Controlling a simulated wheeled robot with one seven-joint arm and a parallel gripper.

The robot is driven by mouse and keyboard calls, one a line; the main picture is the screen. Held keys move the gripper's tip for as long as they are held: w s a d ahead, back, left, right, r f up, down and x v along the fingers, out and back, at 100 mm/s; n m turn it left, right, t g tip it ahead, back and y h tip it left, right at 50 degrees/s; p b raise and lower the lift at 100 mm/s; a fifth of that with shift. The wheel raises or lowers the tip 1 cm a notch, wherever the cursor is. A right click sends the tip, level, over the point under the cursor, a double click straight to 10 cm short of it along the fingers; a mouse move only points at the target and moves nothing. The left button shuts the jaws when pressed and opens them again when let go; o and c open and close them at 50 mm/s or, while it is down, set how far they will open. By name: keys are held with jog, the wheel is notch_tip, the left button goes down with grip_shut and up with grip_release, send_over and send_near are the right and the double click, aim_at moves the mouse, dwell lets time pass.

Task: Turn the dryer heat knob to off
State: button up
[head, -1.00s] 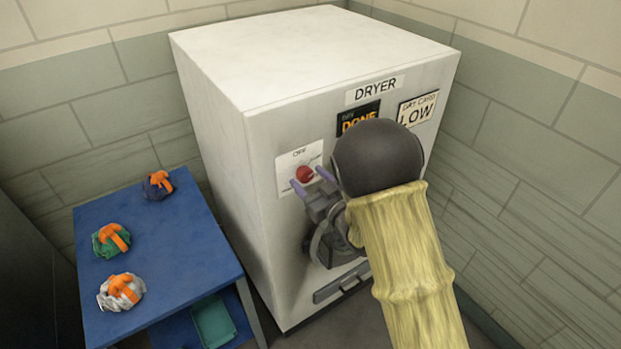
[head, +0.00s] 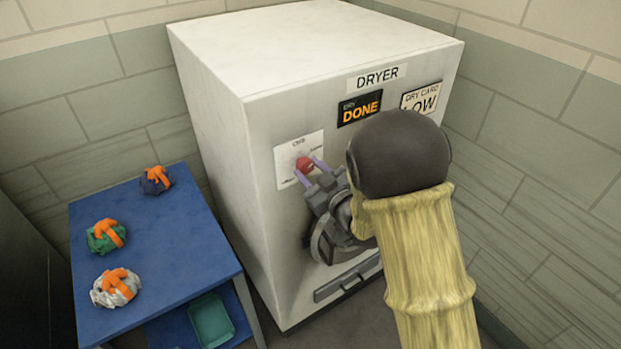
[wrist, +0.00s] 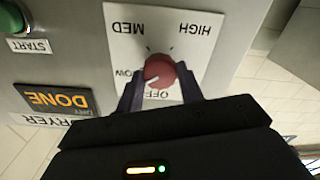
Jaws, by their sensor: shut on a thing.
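The red heat knob (head: 304,163) sits on a white label plate (head: 289,147) on the front of the white dryer (head: 245,140). My gripper (head: 311,171) is shut on the knob, with one purple finger on each side of it. The wrist view, upside down, shows the knob (wrist: 161,70) between the fingers. The label reads HIGH, MED, LOW and OFF, with LOW and OFF partly covered by my fingers and the knob. A pale mark on the knob's face seems to point toward the LOW and OFF side; its exact setting is unclear.
A blue table (head: 170,235) at the left holds several cloth bundles with orange straps. A teal bin (head: 211,320) is beneath. Brick walls stand behind and at the right.

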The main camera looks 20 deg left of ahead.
jog(key=shift+w+d+f+n+b, duration=0.1)
jog(key=shift+f+n+b, duration=0.2)
jog(key=shift+n+b, duration=0.7)
jog(key=n+b, duration=0.5)
jog(key=b, duration=0.3)
jog(key=n+b, duration=0.3)
jog(key=b, duration=0.1)
jog(key=shift+b, duration=0.3)
jog(key=shift+r+n+b, duration=0.1)
jog(key=shift+n+b, duration=0.5)
jog(key=shift+b, duration=0.05)
jog(key=shift+r, duration=0.1)
jog(key=o, duration=1)
